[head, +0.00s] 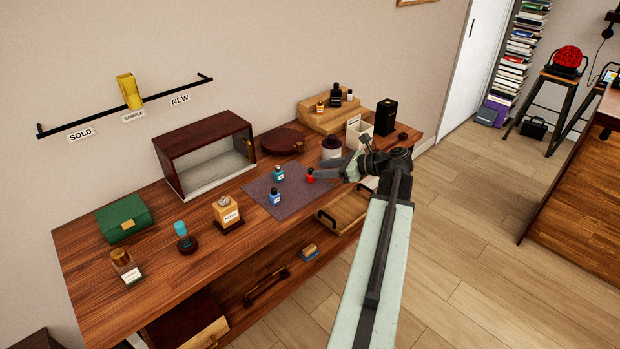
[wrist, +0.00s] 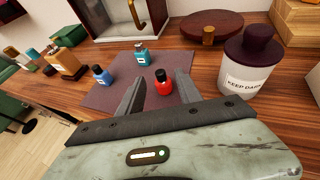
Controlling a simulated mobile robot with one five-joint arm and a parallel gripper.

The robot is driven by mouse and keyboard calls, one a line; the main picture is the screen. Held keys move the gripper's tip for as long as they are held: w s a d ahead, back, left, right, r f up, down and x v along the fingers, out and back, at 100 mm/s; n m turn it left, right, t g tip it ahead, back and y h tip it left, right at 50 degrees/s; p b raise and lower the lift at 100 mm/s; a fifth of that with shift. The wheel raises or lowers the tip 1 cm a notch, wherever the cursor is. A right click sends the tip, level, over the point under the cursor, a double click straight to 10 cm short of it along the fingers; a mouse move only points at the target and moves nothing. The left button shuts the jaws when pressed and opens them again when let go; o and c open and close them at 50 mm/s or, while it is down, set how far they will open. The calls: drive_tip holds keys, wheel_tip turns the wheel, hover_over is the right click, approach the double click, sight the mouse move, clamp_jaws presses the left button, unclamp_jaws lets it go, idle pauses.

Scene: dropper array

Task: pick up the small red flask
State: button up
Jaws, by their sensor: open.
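The small red flask (head: 310,176) stands upright on the dark mat (head: 257,186) on the wooden table. In the wrist view the red flask (wrist: 164,83) has a dark cap and stands between the tips of my gripper (wrist: 158,92), whose two fingers are spread on either side of it. In the head view my gripper (head: 322,174) reaches in from the right at the flask. I cannot tell whether either finger touches it. Two blue flasks stand on the same mat: a teal one (wrist: 142,55) behind and a darker blue one (wrist: 101,75) to the left.
A white jar with a dark lid (wrist: 247,65) stands close to the right of my gripper. An open-fronted box (head: 206,155) and a round dark board (head: 283,140) are behind the mat. Several bottles and a green box (head: 125,218) stand to the left.

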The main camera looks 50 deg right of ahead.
sight(311, 169)
drive_tip(key=b+x, duration=0.1)
drive_tip(key=x, duration=0.4)
drive_tip(key=shift+b, duration=0.4)
clamp_jaws()
